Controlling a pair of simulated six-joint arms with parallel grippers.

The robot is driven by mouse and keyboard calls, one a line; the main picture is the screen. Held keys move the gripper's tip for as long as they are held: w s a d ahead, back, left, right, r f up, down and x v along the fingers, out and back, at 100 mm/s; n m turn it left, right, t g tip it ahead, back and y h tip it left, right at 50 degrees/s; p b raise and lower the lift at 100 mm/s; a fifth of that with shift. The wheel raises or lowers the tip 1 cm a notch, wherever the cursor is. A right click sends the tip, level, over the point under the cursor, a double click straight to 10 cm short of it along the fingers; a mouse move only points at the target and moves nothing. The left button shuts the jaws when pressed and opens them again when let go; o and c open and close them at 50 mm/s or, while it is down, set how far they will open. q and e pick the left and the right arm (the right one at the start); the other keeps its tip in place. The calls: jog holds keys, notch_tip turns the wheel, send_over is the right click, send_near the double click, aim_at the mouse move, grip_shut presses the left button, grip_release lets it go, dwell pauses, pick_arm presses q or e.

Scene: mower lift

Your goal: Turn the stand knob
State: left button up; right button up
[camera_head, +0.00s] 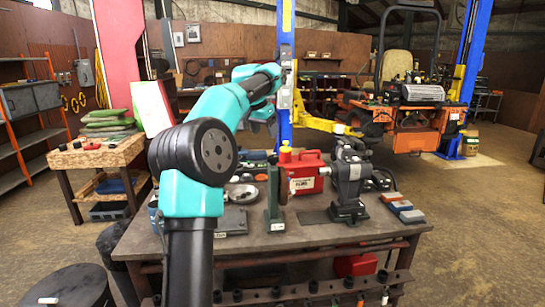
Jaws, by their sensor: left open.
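My left arm rises from the bottom and reaches toward the blue lift post (287,30). My left gripper (271,126) hangs from its far end, in front of or beside the post, above the workbench. It is small and partly hidden by the arm, and I see nothing held in it. A dark green upright stand (273,205) is on the workbench (310,240), below the gripper and apart from it. A round brownish part (283,186) shows at the stand's right side; I cannot tell whether it is the knob. My right gripper is not in view.
A red can (306,176) and a grey bench vise (349,181) stand right of the green stand. An orange mower (400,125) is on the lift behind. A wooden side table (100,153) is at left.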

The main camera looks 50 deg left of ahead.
aim_at(273, 157)
pick_arm(q)
jog(key=x, duration=1.1)
jog(key=shift+w+f, duration=0.2)
jog(key=shift+f, duration=0.15)
jog(key=c, duration=0.9)
